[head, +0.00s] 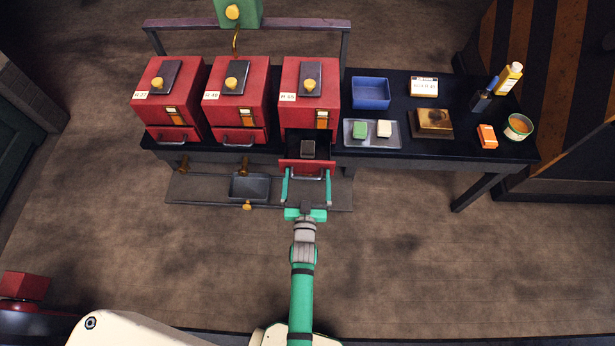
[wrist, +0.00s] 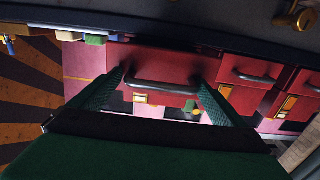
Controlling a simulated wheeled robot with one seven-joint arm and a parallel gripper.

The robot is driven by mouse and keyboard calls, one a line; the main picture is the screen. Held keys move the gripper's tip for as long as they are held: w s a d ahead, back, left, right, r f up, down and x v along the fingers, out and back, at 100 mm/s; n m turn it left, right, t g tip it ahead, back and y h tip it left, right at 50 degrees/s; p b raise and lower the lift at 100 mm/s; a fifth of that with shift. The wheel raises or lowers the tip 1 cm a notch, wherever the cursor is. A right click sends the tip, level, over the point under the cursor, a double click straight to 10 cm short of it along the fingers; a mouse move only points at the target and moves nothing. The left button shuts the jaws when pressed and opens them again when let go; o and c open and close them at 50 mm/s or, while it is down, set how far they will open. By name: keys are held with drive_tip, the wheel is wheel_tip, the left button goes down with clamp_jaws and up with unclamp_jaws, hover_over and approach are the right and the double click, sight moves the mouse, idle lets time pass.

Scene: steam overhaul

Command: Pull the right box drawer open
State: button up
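The right red box (head: 300,95) stands on the black table, the rightmost of the three boxes in the head view. The wrist view shows the grey handle (wrist: 165,88) spanning between the fingertips of my gripper (wrist: 161,78), with no clear gap at either end.
The middle box (head: 235,98) and left box (head: 172,97) have shut drawers. A grey tray (head: 348,142) with green and white blocks and a blue bin (head: 370,93) stand right of the boxes. A dark tray (head: 250,187) sits on the low shelf. The floor in front is clear.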

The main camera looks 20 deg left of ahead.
drive_tip(key=v, duration=1.1)
drive_tip(key=shift+w, duration=0.2)
drive_tip(key=shift+a, duration=0.1)
drive_tip(key=s+d+r+m+h, duration=0.1)
drive_tip(key=s+d+r, duration=0.2)
drive_tip(key=s+r, duration=0.2)
drive_tip(key=s+d+r+m+g+h, duration=0.1)
drive_tip(key=s+d+r, duration=0.3)
drive_tip(key=s, duration=0.7)
drive_tip(key=s+d+r+g+h, duration=0.1)
drive_tip(key=s+d+r+h, duration=0.1)
drive_tip(key=s+d+r, duration=0.2)
drive_tip(key=s+r, duration=0.2)
drive_tip(key=s, duration=0.2)
drive_tip(key=shift+s+d+r+m, duration=0.15)
drive_tip(key=shift+r+m, duration=0.1)
drive_tip(key=shift+m, duration=0.15)
